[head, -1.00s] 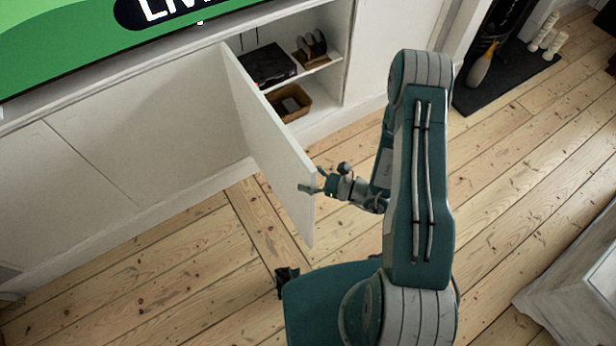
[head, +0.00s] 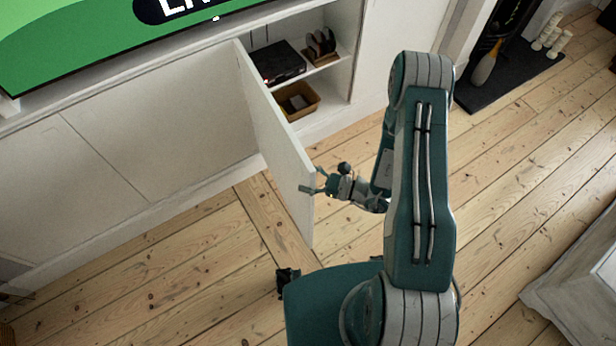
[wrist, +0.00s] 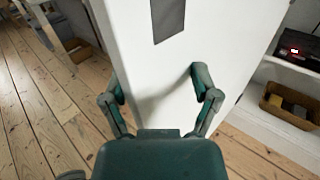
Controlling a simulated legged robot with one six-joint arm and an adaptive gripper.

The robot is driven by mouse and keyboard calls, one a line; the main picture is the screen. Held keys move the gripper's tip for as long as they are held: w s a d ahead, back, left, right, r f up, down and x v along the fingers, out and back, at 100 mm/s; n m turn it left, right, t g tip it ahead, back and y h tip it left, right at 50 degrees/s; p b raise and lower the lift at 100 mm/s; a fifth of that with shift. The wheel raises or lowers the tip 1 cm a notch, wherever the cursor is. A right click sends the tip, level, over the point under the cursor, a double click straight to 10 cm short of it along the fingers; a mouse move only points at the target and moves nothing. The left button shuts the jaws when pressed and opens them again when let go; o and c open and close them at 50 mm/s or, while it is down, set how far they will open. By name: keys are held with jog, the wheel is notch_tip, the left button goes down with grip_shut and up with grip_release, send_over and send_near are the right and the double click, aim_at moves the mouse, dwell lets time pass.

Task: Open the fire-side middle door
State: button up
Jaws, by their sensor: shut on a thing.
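The white cabinet door (head: 276,142) stands swung well out from the cabinet, with the shelves behind it exposed. My gripper (head: 314,182) is at the door's free edge, with one finger on each side of the panel. In the wrist view, the door (wrist: 165,75) runs up between the two green fingers of my gripper (wrist: 158,92), which is shut on it. The hinge side meets the cabinet front at the left of the opening.
Inside the cabinet are a black box (head: 278,62), a wicker basket (head: 297,100) and a dark object in a wooden holder (head: 322,46). A pale furniture piece (head: 580,285) stands at lower right. Floorboards (head: 150,275) left of the door are clear.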

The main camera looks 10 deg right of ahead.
jog(key=v, duration=1.2)
dwell(0.5)
jog(key=s+r+n+h, duration=0.3)
jog(key=r+n+h, duration=0.2)
jog(key=r, duration=0.6)
jog(key=s+a+r+n+g+h, duration=0.1)
jog(key=s+r+n+h, duration=0.2)
jog(key=r+n+h, duration=0.3)
jog(key=s+r+n+g+h, duration=0.1)
jog(key=s+r+n+h, duration=0.2)
jog(key=r+n, duration=0.9)
notch_tip(320, 180, up, 6)
jog(key=shift+s+a+r+h, duration=0.1)
jog(key=shift+s+a+h, duration=0.3)
jog(key=shift+h, duration=0.8)
